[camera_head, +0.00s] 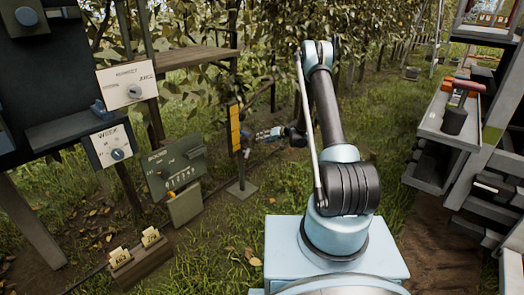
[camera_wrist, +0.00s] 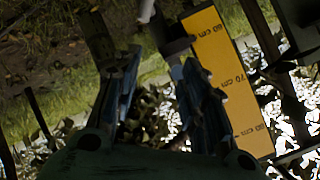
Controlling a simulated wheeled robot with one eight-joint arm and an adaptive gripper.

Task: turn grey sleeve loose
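A yellow measuring strip marked in cm (camera_head: 235,128) stands upright on a thin post with a flat foot (camera_head: 242,187), left of my gripper. In the wrist view the strip (camera_wrist: 228,75) fills the right of centre. A grey piece (camera_wrist: 172,42), likely the grey sleeve, shows beside the strip near my right fingertip. I cannot tell whether it touches that finger. My gripper (camera_head: 268,134) reaches left toward the post. In the wrist view its two blue fingers (camera_wrist: 156,68) are apart, with nothing clearly held between them. The sleeve is too small to make out in the head view.
Dial panels (camera_head: 125,83) and a numbered counter box (camera_head: 175,170) stand left of the post. A small wooden tray with yellow tags (camera_head: 135,258) lies lower left. A grey shelf unit (camera_head: 445,130) stands at the right. Leafy branches hang behind my arm; grass lies between.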

